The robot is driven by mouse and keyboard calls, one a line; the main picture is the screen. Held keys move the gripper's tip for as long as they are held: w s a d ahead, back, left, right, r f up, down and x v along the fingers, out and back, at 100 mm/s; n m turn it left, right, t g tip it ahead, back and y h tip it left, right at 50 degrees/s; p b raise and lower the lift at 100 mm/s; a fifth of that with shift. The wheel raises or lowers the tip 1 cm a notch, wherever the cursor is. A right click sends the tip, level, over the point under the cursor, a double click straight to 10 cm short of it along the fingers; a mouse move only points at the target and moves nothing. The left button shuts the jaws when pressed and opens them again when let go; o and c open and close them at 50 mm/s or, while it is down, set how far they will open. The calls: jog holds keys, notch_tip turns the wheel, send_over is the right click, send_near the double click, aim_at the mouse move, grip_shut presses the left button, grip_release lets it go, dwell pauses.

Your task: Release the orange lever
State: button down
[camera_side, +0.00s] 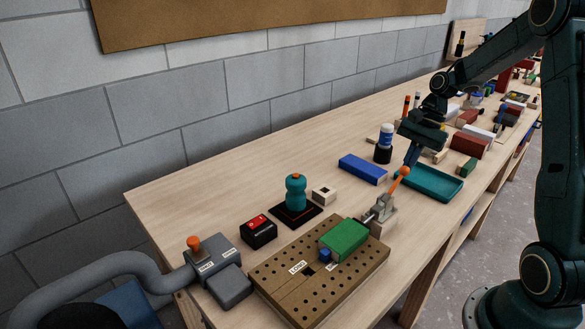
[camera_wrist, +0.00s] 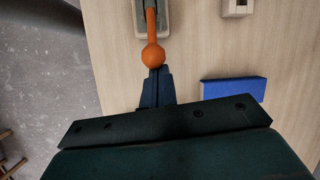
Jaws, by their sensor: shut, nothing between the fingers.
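The orange lever (camera_side: 398,179) has a round ball end and belongs to a metal toggle clamp (camera_side: 382,207) at the right edge of a drilled wooden board (camera_side: 272,282). It leans up and away from the board. A green block (camera_side: 344,240) lies on the board beside the clamp. My gripper (camera_side: 410,163) is shut and empty, with its fingertips right by the ball. In the wrist view the lever's ball (camera_wrist: 153,56) sits just beyond the closed fingertips (camera_wrist: 156,73); I cannot tell whether they touch.
A teal tray (camera_side: 440,190) and a blue block (camera_side: 362,169) lie close to my gripper. A teal knobbed piece (camera_side: 296,192), a red switch box (camera_side: 258,231) and a grey joystick box (camera_side: 212,255) are farther left. The bench's front edge is near.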

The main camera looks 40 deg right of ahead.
jog(key=shift+a+r+h, duration=0.25)
jog(key=shift+r+h, duration=0.05)
jog(key=a+r+h, duration=0.1)
jog(key=h, duration=0.1)
jog(key=a+r+h, duration=0.2)
jog(key=shift+a+r+h, duration=0.1)
jog(key=shift+a+h, duration=0.1)
jog(key=shift+h, duration=0.2)
jog(key=shift+a+r+h, duration=0.25)
jog(key=shift+a+h, duration=0.4)
jog(key=shift+h, duration=0.05)
jog(key=shift+a+r+h, duration=0.25)
jog(key=shift+a+h, duration=0.45)
jog(key=shift+a+r+h, duration=0.25)
jog(key=shift+a+h, duration=0.4)
jog(key=shift+h, duration=0.05)
jog(key=shift+a+r, duration=0.1)
jog(key=shift+a, duration=0.55)
jog(key=shift+d+r, duration=0.5)
jog(key=shift+d, duration=1.6)
jog(key=a+v, duration=0.1)
jog(key=v, duration=0.9)
jog(key=shift+w+f, duration=0.25)
jog(key=shift+w, duration=0.15)
